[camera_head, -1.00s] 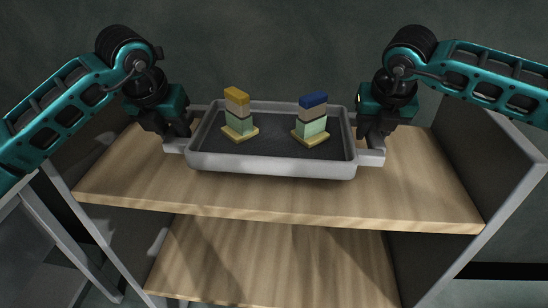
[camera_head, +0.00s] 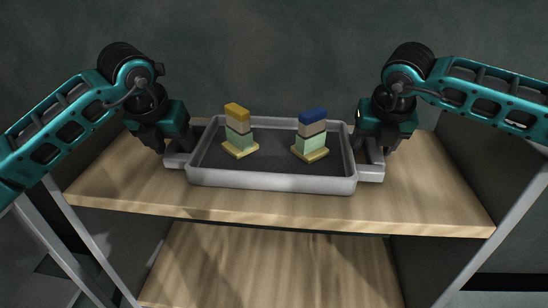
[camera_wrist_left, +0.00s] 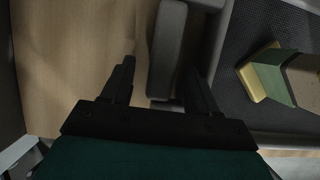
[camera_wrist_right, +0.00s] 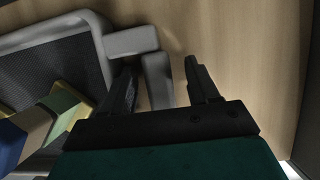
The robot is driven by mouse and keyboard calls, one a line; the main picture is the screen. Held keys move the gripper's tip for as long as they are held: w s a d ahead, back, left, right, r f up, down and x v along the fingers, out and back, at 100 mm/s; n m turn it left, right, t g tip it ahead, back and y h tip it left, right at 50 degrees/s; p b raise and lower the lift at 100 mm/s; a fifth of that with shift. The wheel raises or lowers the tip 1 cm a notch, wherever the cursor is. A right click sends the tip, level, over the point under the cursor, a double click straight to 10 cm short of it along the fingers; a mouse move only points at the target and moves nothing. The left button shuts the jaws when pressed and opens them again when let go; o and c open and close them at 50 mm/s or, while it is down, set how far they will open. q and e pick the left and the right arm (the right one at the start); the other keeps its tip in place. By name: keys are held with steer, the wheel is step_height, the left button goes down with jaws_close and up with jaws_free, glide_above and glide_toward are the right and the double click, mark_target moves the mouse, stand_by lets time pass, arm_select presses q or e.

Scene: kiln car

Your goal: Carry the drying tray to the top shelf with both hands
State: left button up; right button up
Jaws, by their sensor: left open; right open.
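The grey drying tray (camera_head: 270,184) is level on the upper wooden shelf (camera_head: 420,205) and appears to rest on it. It carries two small block stacks: one with a yellow top (camera_head: 237,112), one with a blue top (camera_head: 312,117). My left gripper (camera_head: 172,150) is at the tray's left handle; in the left wrist view its open fingers (camera_wrist_left: 160,85) stand on either side of that handle (camera_wrist_left: 167,45). My right gripper (camera_head: 372,150) is at the right handle; its open fingers (camera_wrist_right: 163,85) straddle that handle (camera_wrist_right: 135,42). Finger contact is unclear.
A lower wooden shelf (camera_head: 270,265) lies beneath the upper one. A grey side panel (camera_head: 470,165) stands at the right, and pale frame posts (camera_head: 85,250) at the left. The upper shelf is bare in front of the tray and to both sides.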

arm_select(q)
steer(key=shift+r, duration=0.1)
arm_select(e)
steer(key=shift+s+r, duration=0.1)
steer(key=shift+r, duration=0.15)
arm_select(q)
steer(key=v, duration=1.1)
steer(key=shift+s+r, duration=0.2)
steer(key=shift+r, duration=0.15)
arm_select(e)
steer(key=v, duration=1.1)
steer(key=shift+r, duration=0.25)
steer(key=shift+s, duration=0.15)
arm_select(q)
steer(key=shift+s, duration=0.1)
arm_select(e)
steer(key=shift+f, duration=0.1)
